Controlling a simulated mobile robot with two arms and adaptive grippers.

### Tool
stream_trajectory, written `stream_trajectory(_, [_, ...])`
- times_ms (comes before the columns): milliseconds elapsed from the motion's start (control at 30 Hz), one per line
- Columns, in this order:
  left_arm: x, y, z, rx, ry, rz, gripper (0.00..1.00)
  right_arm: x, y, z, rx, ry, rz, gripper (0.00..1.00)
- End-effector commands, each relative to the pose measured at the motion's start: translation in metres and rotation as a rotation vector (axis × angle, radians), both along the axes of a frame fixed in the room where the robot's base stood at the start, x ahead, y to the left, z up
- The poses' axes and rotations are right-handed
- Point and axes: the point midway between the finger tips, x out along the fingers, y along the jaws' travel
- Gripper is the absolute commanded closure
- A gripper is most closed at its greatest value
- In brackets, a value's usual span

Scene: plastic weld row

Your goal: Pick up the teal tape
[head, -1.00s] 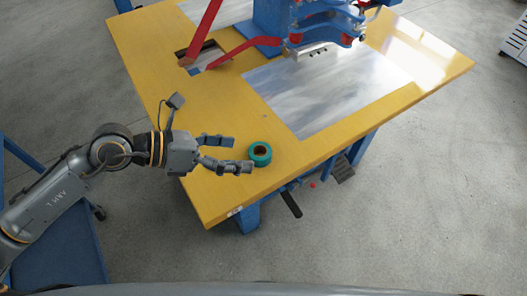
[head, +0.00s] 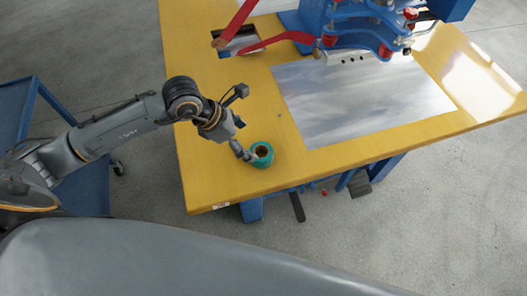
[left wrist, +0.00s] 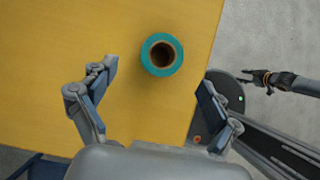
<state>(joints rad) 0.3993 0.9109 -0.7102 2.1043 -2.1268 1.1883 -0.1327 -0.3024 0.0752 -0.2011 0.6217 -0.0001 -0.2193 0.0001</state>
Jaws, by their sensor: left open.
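The teal tape (head: 262,155) is a short roll with a dark hollow core. It rests on the yellow tabletop near the table's front edge. My left gripper (head: 243,141) is beside it, on its left in the head view, pointing down toward the table. In the left wrist view the tape (left wrist: 162,55) lies ahead of the two spread fingers of my left gripper (left wrist: 155,82), roughly midway between them, with nothing held. My right gripper (left wrist: 268,80) shows at the right of the left wrist view, small and dark; its fingers are too unclear to read.
The yellow table (head: 210,180) carries a blue machine (head: 350,30) with red levers at the back. A shiny metal plate (head: 360,100) lies right of the tape. A blue cart (head: 85,165) stands at the left. The tabletop around the tape is clear.

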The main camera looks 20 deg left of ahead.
Motion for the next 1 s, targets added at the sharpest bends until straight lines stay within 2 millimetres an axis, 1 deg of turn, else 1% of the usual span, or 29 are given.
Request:
stream_trajectory(67, [0.004, -0.007, -0.012, -0.002, 0.003, 0.001, 0.11, -0.007, 0.008, 0.002, 0.009, 0.01, 0.001, 0.6])
stream_trajectory(167, [0.007, -0.012, -0.022, -0.002, 0.002, 0.001, 0.11, -0.008, 0.008, 0.003, 0.009, 0.012, 0.003, 0.6])
stream_trajectory(367, [0.009, -0.017, -0.034, -0.001, 0.002, 0.0, 0.11, -0.002, -0.002, 0.007, -0.003, 0.005, 0.003, 0.6])
stream_trajectory(500, [0.011, -0.026, -0.053, -0.003, 0.004, 0.001, 0.11, 0.002, -0.008, 0.015, -0.009, 0.0, 0.0, 0.6])
stream_trajectory(633, [0.017, -0.033, -0.068, -0.003, 0.001, 0.001, 0.11, 0.002, -0.009, 0.016, -0.011, -0.001, -0.002, 0.6])
stream_trajectory(733, [0.019, -0.034, -0.074, -0.001, -0.001, 0.0, 0.11, 0.002, -0.009, 0.016, -0.011, -0.001, -0.001, 0.6])
stream_trajectory(933, [0.019, -0.035, -0.075, -0.001, -0.001, -0.001, 0.11, 0.002, -0.008, 0.016, -0.01, -0.002, -0.001, 0.6])
stream_trajectory(967, [0.019, -0.035, -0.075, -0.001, -0.001, -0.001, 0.13, 0.002, -0.008, 0.016, -0.01, -0.002, -0.001, 0.6])
stream_trajectory(1000, [0.019, -0.035, -0.075, -0.001, -0.001, -0.001, 0.21, 0.002, -0.008, 0.016, -0.01, -0.002, -0.001, 0.6])
